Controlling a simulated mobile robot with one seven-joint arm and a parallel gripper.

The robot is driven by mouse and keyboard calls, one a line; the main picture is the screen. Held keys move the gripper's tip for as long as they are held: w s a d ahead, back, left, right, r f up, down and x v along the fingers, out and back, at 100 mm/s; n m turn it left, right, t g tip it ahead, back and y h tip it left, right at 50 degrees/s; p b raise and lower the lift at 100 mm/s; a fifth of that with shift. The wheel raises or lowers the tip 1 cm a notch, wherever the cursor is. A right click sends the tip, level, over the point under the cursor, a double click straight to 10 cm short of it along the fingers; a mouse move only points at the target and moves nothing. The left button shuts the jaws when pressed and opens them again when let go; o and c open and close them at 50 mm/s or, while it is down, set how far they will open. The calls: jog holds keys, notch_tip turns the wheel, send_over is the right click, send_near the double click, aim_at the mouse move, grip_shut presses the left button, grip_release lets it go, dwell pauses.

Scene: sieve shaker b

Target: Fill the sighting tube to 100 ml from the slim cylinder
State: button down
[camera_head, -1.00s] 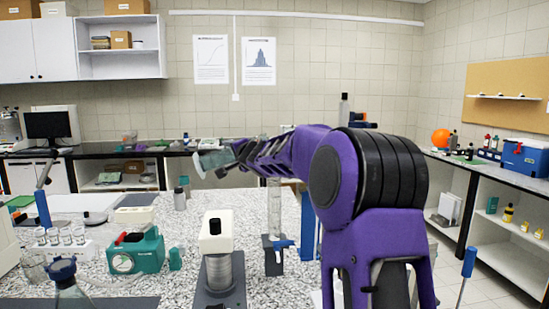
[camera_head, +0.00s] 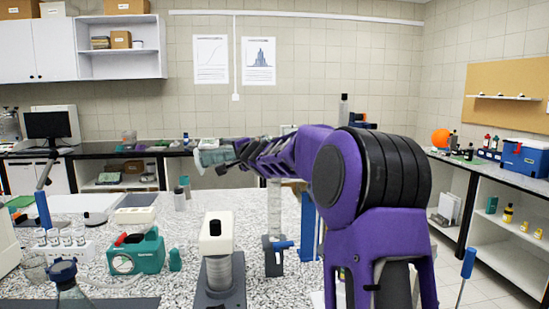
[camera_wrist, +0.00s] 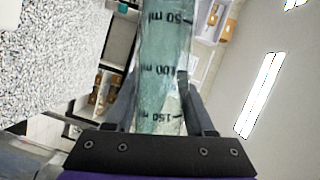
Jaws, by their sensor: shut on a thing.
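My gripper (camera_wrist: 160,112) is shut on a clear, greenish cylinder (camera_wrist: 163,45). In the wrist view its black marks read 50, 100 and 150 ml; the liquid level inside cannot be made out. In the head view, the held cylinder (camera_head: 213,157) shows small at the end of my outstretched arm, above the back part of the speckled bench. A tall clear tube (camera_head: 274,207), probably the sighting tube, stands upright on a dark base with a blue tap, to the right of my gripper and apart from it. Its markings and contents are too small to read.
A white-topped device with a ribbed grey column (camera_head: 217,262) stands at the front middle of the bench. Left of it are a teal machine (camera_head: 135,252), several small jars (camera_head: 65,238) and a blue-topped flask (camera_head: 66,280). A blue post (camera_head: 308,228) rises beside the clear tube.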

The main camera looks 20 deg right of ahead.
jog(key=shift+d+r+m+t, duration=0.15)
jog(key=shift+r+m+t, duration=0.25)
jog(key=shift+r+m, duration=0.6)
dwell(3.8)
